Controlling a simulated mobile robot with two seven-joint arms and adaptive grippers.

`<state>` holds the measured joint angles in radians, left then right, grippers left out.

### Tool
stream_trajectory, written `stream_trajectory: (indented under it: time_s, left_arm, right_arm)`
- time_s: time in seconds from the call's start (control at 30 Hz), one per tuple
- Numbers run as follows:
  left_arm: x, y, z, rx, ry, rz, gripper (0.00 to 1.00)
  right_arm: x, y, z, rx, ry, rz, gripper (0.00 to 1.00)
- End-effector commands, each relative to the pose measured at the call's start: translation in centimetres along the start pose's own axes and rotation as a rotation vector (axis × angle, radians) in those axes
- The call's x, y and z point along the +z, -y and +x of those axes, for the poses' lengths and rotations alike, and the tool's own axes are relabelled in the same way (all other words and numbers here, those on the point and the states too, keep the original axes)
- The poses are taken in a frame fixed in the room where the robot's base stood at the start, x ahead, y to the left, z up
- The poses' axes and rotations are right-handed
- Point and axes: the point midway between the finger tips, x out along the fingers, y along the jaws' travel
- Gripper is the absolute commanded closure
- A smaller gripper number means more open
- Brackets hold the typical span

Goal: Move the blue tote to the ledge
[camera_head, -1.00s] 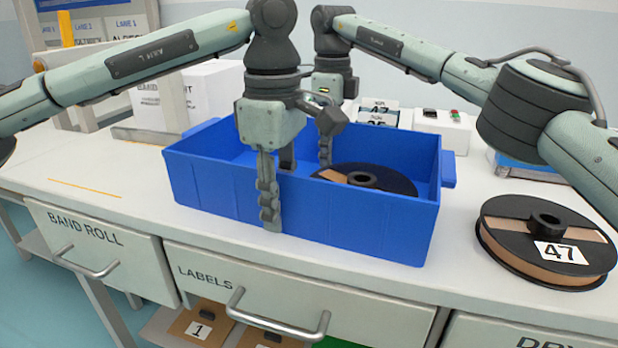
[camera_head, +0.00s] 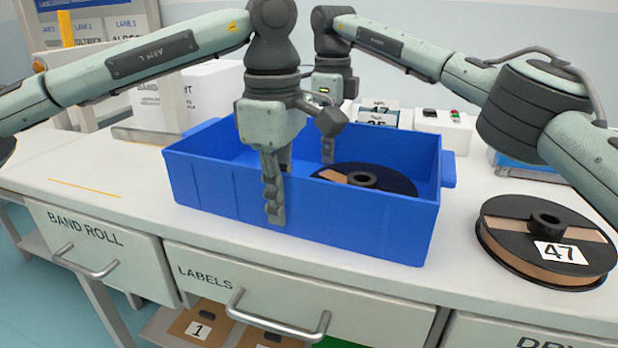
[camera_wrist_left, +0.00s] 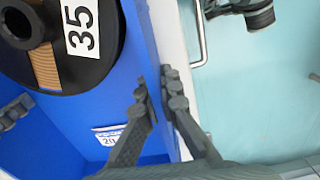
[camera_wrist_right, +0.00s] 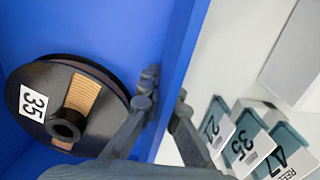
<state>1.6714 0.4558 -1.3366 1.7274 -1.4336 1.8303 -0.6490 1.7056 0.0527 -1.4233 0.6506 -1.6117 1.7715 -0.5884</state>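The blue tote (camera_head: 330,215) stands level on the white bench. A dark reel labelled 35 (camera_wrist_left: 100,60) lies inside it; the reel also shows in the right wrist view (camera_wrist_right: 75,105). My left gripper (camera_head: 278,190) straddles the near long wall, one finger outside and one inside, and looks shut on it. My right gripper (camera_head: 327,150) straddles the far wall. In the right wrist view its fingers (camera_wrist_right: 163,100) close in on both sides of that wall. Part of the right gripper is hidden behind the left hand. I cannot pick out the ledge.
A reel labelled 47 (camera_head: 545,240) lies on the bench right of the tote. Number cards (camera_head: 380,115) and a white box with buttons (camera_head: 440,128) stand behind. A white carton (camera_head: 210,90) is at the back left. Drawers (camera_head: 290,295) front the bench.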

Motion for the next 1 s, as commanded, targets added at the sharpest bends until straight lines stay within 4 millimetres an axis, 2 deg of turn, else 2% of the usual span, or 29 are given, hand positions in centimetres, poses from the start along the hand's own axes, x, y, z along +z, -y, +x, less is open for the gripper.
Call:
stream_trajectory:
  time_s: [0.27,0.7,1.0]
  left_arm:
    - [0.0,0.0,-0.8,0.003,0.001,0.0,1.0]
    - [0.0,0.0,-4.8,0.003,0.001,0.0,1.0]
    - [0.0,0.0,-5.2,0.003,0.001,0.0,1.0]
  right_arm:
    - [0.0,0.0,-0.8,-0.002,0.002,0.0,1.0]
    - [0.0,0.0,-4.9,-0.002,0.002,0.0,1.0]
    - [0.0,0.0,-5.2,-0.002,0.001,0.0,1.0]
